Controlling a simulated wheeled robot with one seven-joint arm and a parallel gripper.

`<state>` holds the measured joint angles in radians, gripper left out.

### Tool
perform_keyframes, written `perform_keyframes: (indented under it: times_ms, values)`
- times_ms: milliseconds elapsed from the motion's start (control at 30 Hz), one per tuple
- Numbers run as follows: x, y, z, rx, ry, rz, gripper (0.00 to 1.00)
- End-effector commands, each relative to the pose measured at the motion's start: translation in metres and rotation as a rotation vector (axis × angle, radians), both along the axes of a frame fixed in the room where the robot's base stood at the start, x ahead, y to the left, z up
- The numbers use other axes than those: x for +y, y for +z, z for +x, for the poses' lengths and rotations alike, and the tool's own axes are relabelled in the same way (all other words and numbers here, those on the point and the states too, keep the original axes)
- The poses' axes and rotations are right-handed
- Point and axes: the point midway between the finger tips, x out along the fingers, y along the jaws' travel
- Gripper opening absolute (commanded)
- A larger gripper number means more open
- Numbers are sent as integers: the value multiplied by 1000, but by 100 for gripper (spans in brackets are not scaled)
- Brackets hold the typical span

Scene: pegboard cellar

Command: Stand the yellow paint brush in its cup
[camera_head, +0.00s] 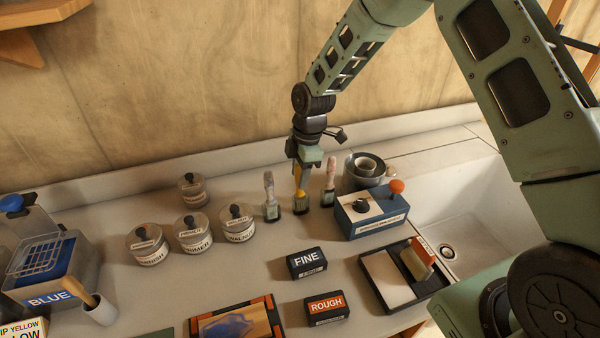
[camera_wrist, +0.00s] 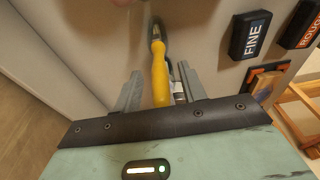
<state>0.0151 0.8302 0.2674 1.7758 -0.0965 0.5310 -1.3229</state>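The yellow paint brush (camera_head: 300,203) stands upright on the counter, handle up, between two brushes with pale handles. Its foot is dark; I cannot tell whether that is bristles or a holder. My gripper (camera_head: 304,166) is above it, pointing down at the handle top. In the wrist view, the yellow handle (camera_wrist: 160,80) lies between the two fingers of my gripper (camera_wrist: 160,90), which are apart, with a gap visible at least on the left. A white cup (camera_head: 101,312) at the lower left holds a wooden handle. I cannot tell which cup belongs to the yellow brush.
Pale-handled brushes stand close at left (camera_head: 269,200) and right (camera_head: 330,183). Metal cans (camera_head: 352,182) and a blue box with an orange knob (camera_head: 372,214) are to the right. Labelled jars (camera_head: 193,232) stand left. FINE (camera_head: 307,263) and ROUGH (camera_head: 326,308) blocks lie in front.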

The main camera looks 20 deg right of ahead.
Motion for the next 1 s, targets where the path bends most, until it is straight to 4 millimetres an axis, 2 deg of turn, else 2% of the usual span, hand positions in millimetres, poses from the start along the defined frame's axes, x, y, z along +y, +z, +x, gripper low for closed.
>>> perform_keyframes:
  times_ms: [233,367,467,800,1000]
  values:
    - [0,1,0,0,0,0,41]
    - [-2,12,1,-3,0,1,41]
    - [-5,28,1,-6,-2,0,41]
    - [-17,107,1,-6,-2,0,41]
    - [-23,147,1,-4,-2,0,41]
